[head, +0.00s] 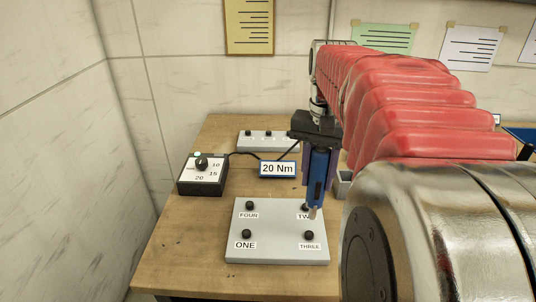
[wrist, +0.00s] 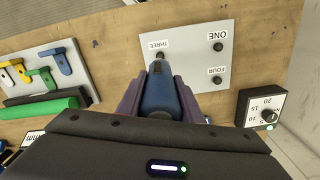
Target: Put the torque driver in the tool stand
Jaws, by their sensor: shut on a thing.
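My gripper (head: 319,168) is shut on the blue torque driver (head: 318,182). The driver hangs roughly upright, with its metal tip pointing down beside the TWO label on the grey plate (head: 270,250). I cannot tell whether the tip touches the plate. In the wrist view the driver (wrist: 159,92) sits between the purple fingers (wrist: 160,100), its tip end in line with the THREE bolt. A small grey block (head: 343,181), partly hidden by my arm, stands right of the driver; I cannot tell whether it is the tool stand.
The plate carries black bolts labelled ONE to FOUR. A dial box (head: 202,175) stands left, with a cable towards a "20 Nm" display (head: 278,169). A grey strip with knobs (head: 262,140) lies behind. The wrist view shows a board with coloured L-shaped keys (wrist: 45,75) and a green cylinder (wrist: 40,108).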

